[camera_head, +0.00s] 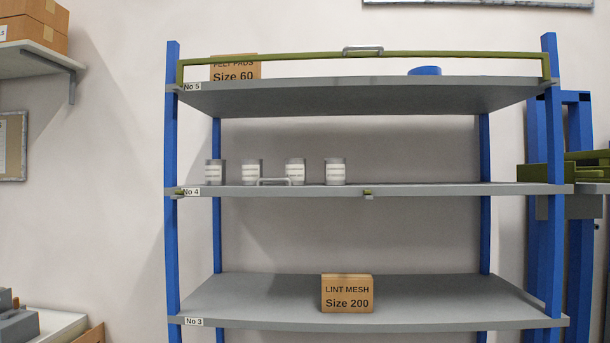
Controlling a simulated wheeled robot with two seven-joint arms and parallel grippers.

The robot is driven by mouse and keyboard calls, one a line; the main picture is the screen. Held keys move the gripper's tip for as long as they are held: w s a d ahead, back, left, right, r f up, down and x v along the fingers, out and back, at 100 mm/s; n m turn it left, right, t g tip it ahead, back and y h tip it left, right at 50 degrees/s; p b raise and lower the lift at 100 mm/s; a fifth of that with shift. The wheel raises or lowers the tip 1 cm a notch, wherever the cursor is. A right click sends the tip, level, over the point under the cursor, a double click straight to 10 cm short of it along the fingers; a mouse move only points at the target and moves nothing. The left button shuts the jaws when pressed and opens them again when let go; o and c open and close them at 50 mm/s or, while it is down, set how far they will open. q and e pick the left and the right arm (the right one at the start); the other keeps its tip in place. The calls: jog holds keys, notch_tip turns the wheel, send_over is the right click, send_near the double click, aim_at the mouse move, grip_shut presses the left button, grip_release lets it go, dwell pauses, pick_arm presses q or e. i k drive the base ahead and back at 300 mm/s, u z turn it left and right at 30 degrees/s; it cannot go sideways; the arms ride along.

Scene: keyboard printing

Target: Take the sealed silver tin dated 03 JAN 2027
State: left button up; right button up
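Several silver tins stand upright in a row on the left half of the shelf marked No 4 (450,189): a first tin (214,172) at the far left, a second tin (251,172), a third tin (295,172) and a rightmost tin (335,172). Each has a white label with dark print too small to read, so I cannot tell which is dated 03 JAN 2027 or which are sealed. Neither of my grippers is in view.
A "LINT MESH Size 200" box (347,294) sits on shelf No 3 (450,300). Shelf No 4's right half is clear.

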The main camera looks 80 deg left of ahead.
aim_at(253, 169)
jog(key=u, duration=0.25)
jog(key=i, duration=1.1)
jog(key=u, duration=1.3)
jog(key=i, duration=0.85)
jog(key=u, duration=1)
